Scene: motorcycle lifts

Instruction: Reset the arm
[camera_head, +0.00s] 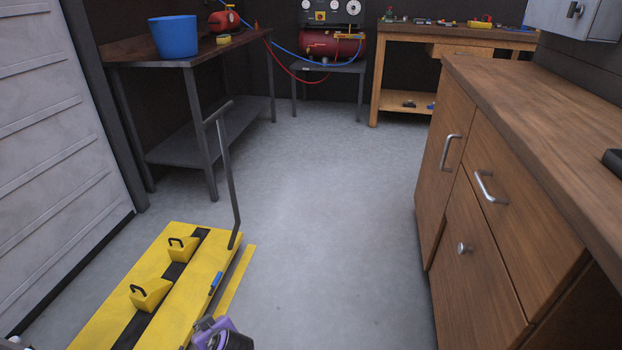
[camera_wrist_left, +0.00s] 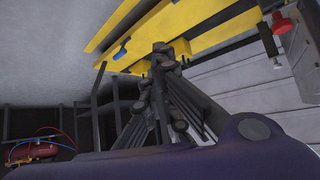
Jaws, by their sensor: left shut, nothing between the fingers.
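My left gripper shows in the left wrist view (camera_wrist_left: 160,50), with its dark fingers together and nothing between them. The yellow lift (camera_wrist_left: 200,40) lies beyond the fingertips in that view; I cannot tell whether they touch it. In the head view, a purple and dark part of my left arm shows at the bottom edge, beside the right side of the yellow motorcycle lift (camera_head: 90,325). My right arm and gripper are not in view.
A dark upright lever (camera_head: 228,175) rises at the lift's far end. A wooden cabinet (camera_head: 480,225) stands on the right. A grey workbench (camera_head: 125,58) with a blue bucket (camera_head: 174,37) stands at back left. The floor (camera_head: 320,220) between is clear.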

